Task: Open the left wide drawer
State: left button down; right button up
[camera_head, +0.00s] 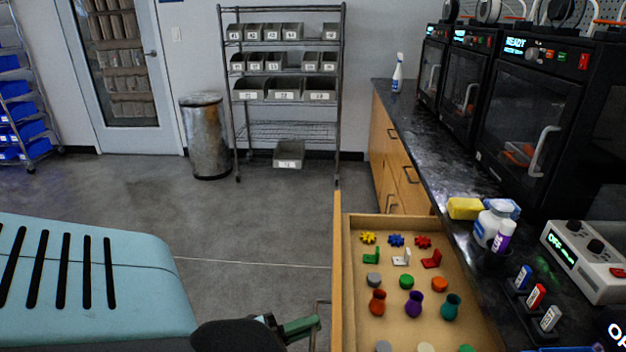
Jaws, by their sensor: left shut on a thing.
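The wide drawer (348,285) stands pulled out from the counter cabinet, its inside showing from above. Rows of small coloured parts lie in it, among them gears, brackets, discs and little vases. Its wooden front panel (337,262) faces left, with a thin metal handle (316,303) on its outer side. My left gripper (309,325) is at this handle, low in the view, and is shut on it. The near end of the drawer is cut off by the picture's bottom edge. My right gripper is not in view.
The dark countertop (412,150) holds 3D printers (525,115), a spray bottle (397,73), a yellow sponge (465,208), white bottles and a control box (590,258). Other closed drawers sit farther along the cabinet. The grey floor (240,225) left of the drawer is clear.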

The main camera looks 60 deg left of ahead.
pick_arm(q)
jog(key=c, duration=1.7)
grip_release()
jog(key=shift+o, duration=1)
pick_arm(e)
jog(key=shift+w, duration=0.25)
pick_arm(q)
jog(key=v, duration=0.7)
jog(key=shift+s+b, duration=0.4)
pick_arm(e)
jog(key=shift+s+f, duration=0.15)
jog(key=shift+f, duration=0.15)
pick_arm(q)
jog(key=shift+f, duration=0.1)
